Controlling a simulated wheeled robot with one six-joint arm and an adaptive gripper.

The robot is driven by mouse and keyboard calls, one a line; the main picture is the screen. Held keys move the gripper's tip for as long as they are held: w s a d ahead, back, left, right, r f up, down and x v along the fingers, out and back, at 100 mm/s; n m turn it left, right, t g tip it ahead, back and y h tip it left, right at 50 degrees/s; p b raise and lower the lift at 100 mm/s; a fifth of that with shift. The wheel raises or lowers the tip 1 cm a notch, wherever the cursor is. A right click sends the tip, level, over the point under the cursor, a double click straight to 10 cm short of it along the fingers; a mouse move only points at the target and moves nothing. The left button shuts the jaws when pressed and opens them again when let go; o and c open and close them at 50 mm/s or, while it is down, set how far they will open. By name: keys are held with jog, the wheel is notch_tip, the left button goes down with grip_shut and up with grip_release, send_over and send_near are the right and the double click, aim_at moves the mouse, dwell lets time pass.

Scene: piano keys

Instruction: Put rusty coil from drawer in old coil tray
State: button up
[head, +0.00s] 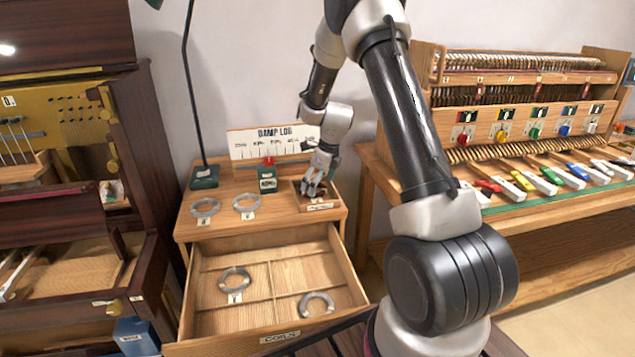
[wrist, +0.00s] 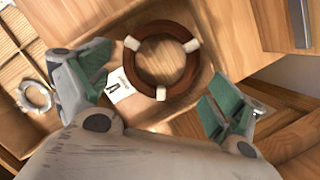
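The rusty coil (wrist: 139,70) is a dark red-brown ring with white clips. In the wrist view it lies in a small wooden tray (wrist: 205,75), with a lettered white tag beside it. The tray stands at the right of the cabinet top in the head view (head: 322,206). My gripper (head: 313,190) is over this tray, pointing down. In the wrist view its green-padded fingers (wrist: 155,92) are wide apart, with the coil between and beyond them, and no grip on it shows. In the head view the gripper mostly hides the coil. The drawer (head: 262,252) is open.
Two silver coils (head: 235,280) (head: 317,305) lie in the drawer compartments. Two more (head: 205,207) (head: 246,203) lie on the cabinet top. A green box (head: 267,181), lamp base (head: 204,178) and damp log board (head: 250,143) stand behind. A keyed bench (head: 535,210) is at right.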

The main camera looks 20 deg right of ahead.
jog(key=shift+r, duration=0.1)
jog(key=shift+w+r, duration=0.1)
jog(key=shift+r, duration=0.15)
jog(key=s+r+n, duration=0.4)
jog(key=s+r, duration=0.2)
jog(key=r, duration=0.5)
jog(key=s+r+n, duration=0.3)
jog(key=s+r, duration=0.2)
jog(key=r, duration=0.5)
jog(key=s+a+r+n, duration=0.1)
jog(key=s+r+n, duration=0.1)
jog(key=s+n, duration=0.9)
jog(key=s+a+r+n+t+h, duration=0.1)
jog(key=s+r+n, duration=0.2)
jog(key=s+n, duration=0.8)
jog(key=s, duration=0.5)
jog(key=shift+s+h, duration=0.2)
jog(key=shift+h, duration=0.1)
